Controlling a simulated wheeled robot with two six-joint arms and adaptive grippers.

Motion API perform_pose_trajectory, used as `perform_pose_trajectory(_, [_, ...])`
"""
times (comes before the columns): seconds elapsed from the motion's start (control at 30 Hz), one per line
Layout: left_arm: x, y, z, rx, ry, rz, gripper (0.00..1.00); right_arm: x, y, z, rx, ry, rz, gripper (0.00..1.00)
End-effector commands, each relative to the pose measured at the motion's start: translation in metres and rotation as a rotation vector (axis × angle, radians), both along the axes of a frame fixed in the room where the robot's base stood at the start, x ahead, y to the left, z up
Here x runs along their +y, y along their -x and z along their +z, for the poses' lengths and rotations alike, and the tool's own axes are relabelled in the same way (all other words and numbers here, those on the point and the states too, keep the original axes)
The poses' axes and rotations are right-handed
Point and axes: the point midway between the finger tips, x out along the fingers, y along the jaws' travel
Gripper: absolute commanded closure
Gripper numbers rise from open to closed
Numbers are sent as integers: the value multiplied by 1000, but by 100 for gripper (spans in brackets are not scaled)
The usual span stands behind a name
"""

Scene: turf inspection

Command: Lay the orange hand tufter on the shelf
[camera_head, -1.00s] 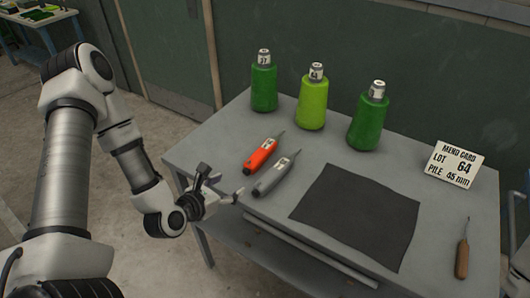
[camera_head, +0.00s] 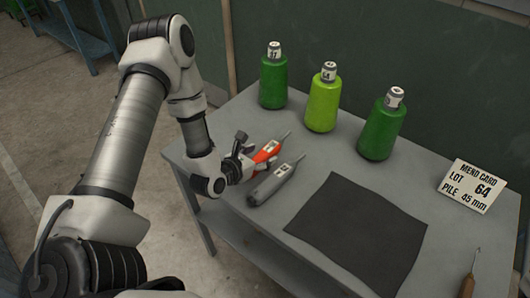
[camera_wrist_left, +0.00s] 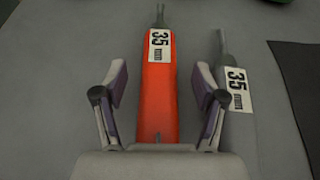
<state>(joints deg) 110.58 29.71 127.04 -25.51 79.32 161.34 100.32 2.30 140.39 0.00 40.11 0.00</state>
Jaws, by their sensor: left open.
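The orange hand tufter (camera_head: 266,152) lies on the grey table top, its thin tip pointing away to the upper right. In the left wrist view the orange tufter (camera_wrist_left: 159,85) lies between my open fingers, with a label reading 35. My left gripper (camera_head: 246,160) is at the tufter's near end, open, with a finger on each side; I cannot tell whether they touch it. It also shows in the left wrist view (camera_wrist_left: 158,95). A shelf (camera_head: 245,226) shows below the table top, partly hidden by the table edge. My right gripper is not in view.
A grey tufter (camera_head: 275,184) lies close to the right of the orange one, near my right finger. A dark mat (camera_head: 358,230) lies to its right. Green cones (camera_head: 273,80) stand behind. A card (camera_head: 466,186) and a wooden-handled hook (camera_head: 468,284) are at the right.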

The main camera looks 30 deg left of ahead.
Motion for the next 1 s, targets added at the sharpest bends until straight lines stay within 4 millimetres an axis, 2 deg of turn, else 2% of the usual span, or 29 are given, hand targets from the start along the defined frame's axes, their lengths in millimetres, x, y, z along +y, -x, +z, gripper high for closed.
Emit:
perform_pose_trajectory(0.1, [-2, -9, -4, 0, 0, -2, 29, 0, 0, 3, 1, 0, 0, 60])
perform_pose_trajectory(0.27, [-1, -9, -5, 0, 1, -1, 29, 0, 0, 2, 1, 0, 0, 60])
perform_pose_trajectory(0.3, [-1, -9, -5, 0, 1, -1, 36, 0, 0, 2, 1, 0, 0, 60])
perform_pose_trajectory(0.37, [-1, -9, -5, 0, 1, -1, 57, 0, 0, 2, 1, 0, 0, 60])
perform_pose_trajectory(0.4, [-1, -9, -5, 0, 1, -1, 72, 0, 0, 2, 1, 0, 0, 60])
perform_pose_trajectory(0.47, [-1, -9, -5, 0, 1, -1, 93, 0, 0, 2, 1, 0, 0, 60])
perform_pose_trajectory(0.5, [-1, -9, -5, 0, 1, -1, 100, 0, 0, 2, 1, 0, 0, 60])
perform_pose_trajectory(0.83, [-1, -9, -3, -1, 1, 0, 100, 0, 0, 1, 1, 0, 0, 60])
perform_pose_trajectory(1.0, [0, -10, 6, -4, 2, 3, 100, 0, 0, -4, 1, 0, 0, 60])
